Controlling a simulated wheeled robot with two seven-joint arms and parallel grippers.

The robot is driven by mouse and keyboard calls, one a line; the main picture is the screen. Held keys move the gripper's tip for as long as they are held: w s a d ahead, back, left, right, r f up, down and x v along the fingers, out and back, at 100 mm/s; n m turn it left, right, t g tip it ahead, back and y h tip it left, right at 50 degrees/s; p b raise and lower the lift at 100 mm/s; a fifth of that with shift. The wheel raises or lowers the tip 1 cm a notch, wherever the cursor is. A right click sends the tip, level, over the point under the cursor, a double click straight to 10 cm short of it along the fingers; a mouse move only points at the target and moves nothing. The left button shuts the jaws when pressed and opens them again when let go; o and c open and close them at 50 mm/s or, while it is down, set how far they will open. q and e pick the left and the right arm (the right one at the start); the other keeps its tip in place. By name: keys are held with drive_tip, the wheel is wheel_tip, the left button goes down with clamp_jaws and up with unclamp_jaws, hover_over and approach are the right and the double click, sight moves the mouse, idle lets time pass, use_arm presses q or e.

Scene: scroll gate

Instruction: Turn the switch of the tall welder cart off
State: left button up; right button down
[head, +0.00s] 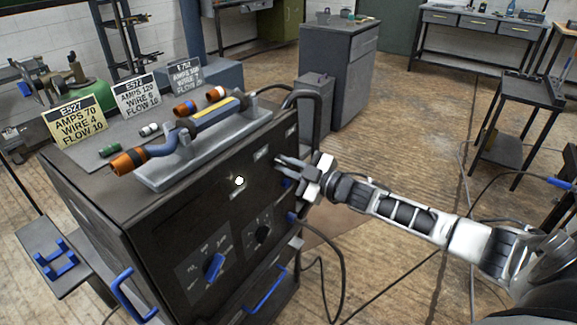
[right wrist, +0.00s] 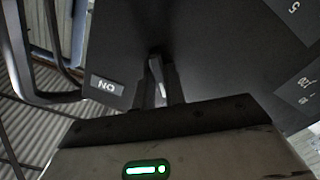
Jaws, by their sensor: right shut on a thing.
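The tall welder cart is a black box (head: 165,215) in the left half of the head view, with a knob panel on its front. My right gripper (head: 281,162) reaches in from the right and meets the upper right of that front. In the right wrist view its two fingers (right wrist: 163,82) are close together against the dark panel, shut on a small part that looks like the switch. The fingers hide most of it. My left gripper is not in view.
A grey torch holder (head: 190,170) and sign cards (head: 137,96) stand on the cart's top. A black bent handle (head: 315,110) rises beside my gripper. A grey cabinet (head: 338,75) stands behind.

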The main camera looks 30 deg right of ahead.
idle(0.4)
drive_tip(key=c, duration=1.5)
unclamp_jaws()
drive_tip(key=shift+o, duration=0.2)
drive_tip(key=v, duration=1.6)
drive_tip(key=shift+p, duration=0.4)
